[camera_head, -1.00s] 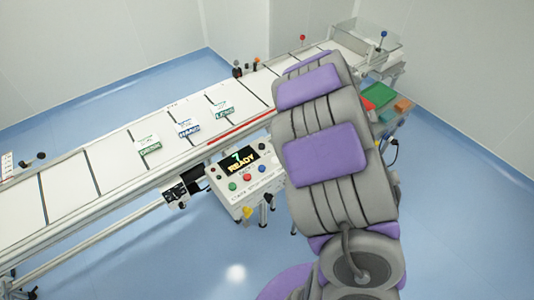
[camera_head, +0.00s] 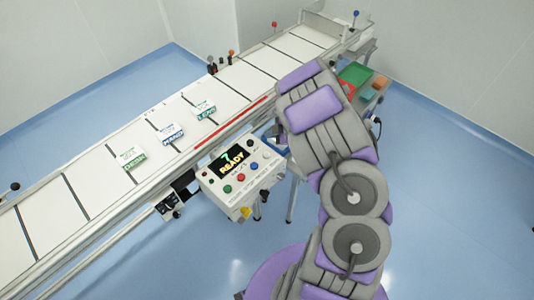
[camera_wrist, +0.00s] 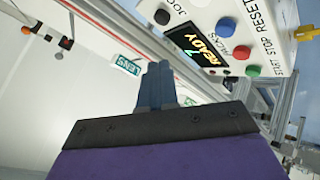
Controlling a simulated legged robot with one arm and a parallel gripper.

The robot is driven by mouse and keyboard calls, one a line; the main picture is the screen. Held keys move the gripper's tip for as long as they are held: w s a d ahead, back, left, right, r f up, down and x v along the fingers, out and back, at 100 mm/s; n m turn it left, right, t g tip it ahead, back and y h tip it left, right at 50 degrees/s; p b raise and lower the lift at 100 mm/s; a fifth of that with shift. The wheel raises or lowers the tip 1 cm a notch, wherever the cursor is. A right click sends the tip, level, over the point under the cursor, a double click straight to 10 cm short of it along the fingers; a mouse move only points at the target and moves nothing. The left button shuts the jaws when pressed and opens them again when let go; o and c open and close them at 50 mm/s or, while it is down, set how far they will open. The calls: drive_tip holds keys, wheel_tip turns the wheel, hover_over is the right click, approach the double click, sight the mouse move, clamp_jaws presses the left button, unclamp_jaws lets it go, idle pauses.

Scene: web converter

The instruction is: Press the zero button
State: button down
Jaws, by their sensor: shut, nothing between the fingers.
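The white control panel (camera_head: 241,179) stands at the near side of the conveyor. Its dark screen (camera_head: 232,158) reads "7 READY". In the wrist view it has a green button (camera_wrist: 253,71), a red button (camera_wrist: 242,52), a blue button (camera_wrist: 226,27) and a black button (camera_wrist: 162,17). Labels there include START, STOP, RESET and JOG; I cannot read a zero label. My gripper (camera_wrist: 157,70) is shut and empty, below and left of the screen in the wrist view, apart from the buttons. In the head view my arm hides it.
The conveyor (camera_head: 100,178) runs diagonally behind the panel, carrying several labelled packs, such as a green one (camera_head: 131,158). A red strip (camera_head: 228,124) lines its near edge. Blue floor is open in front.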

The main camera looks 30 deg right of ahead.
drive_tip(key=f+b, duration=0.1)
drive_tip(key=a+f+b, duration=0.1)
drive_tip(key=f+b, duration=0.1)
drive_tip(key=shift+a+f, duration=0.1)
drive_tip(key=shift+a, duration=0.25)
drive_tip(key=b, duration=0.4)
hover_over(268, 156)
drive_tip(key=f, duration=0.4)
drive_tip(key=shift+d, duration=0.4)
drive_tip(key=shift+f, duration=0.45)
drive_tip(key=shift+w+a+f, duration=0.1)
drive_tip(key=shift+a+f, duration=0.05)
drive_tip(key=shift+f, duration=0.05)
drive_tip(key=shift+a, duration=0.4)
drive_tip(key=shift+d, duration=0.1)
